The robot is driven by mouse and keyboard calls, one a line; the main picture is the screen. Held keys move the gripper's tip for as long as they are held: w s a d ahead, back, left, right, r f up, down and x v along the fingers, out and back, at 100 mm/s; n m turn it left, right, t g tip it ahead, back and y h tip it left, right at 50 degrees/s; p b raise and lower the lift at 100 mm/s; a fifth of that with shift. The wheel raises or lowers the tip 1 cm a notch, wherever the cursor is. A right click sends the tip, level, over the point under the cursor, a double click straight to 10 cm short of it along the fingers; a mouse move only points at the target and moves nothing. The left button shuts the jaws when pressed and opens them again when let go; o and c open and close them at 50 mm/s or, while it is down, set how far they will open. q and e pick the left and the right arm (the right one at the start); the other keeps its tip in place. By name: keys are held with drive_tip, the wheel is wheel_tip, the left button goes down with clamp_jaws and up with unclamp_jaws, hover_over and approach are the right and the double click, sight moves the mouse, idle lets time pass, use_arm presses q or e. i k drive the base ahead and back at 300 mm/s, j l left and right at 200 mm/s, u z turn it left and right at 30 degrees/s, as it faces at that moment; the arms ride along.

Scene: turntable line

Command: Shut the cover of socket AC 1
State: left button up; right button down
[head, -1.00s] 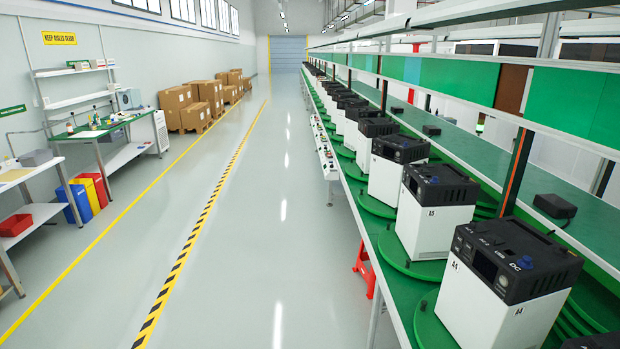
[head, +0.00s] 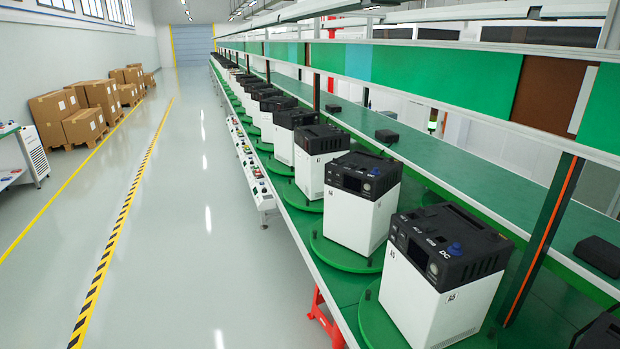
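The nearest power unit (head: 440,275) is a white box with a black top, standing on a green round turntable (head: 378,318) at the lower right of the head view. Small white lettering runs along its top edge; "DC" reads clearly near a blue cap (head: 455,248), and the markings to its left are too small to read surely. I cannot tell which cover belongs to socket AC 1, or whether it is open or shut. Neither of my grippers is in view.
More units, such as this one (head: 356,205), stand in a row on the green line. A post (head: 540,240) with an orange strip rises behind the nearest unit. A control panel (head: 255,180) lines the edge. The grey aisle (head: 200,270) at left is clear; cartons (head: 85,110) stand by the wall.

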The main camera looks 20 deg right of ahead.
sight(428, 212)
drive_tip(key=i+z, duration=0.35)
drive_tip(key=i, duration=0.2)
drive_tip(key=i+j+z, duration=0.3)
drive_tip(key=i, duration=0.2)
drive_tip(key=i+j+z, duration=0.35)
drive_tip(key=i, duration=0.15)
drive_tip(key=i+z, duration=0.2)
drive_tip(key=z, duration=0.3)
drive_tip(key=i+z, duration=0.2)
drive_tip(key=z, duration=0.25)
drive_tip(key=i+j+z, duration=0.1)
drive_tip(key=z, duration=0.4)
drive_tip(key=i+j+z, duration=0.2)
drive_tip(key=z, duration=0.3)
drive_tip(key=i, duration=0.05)
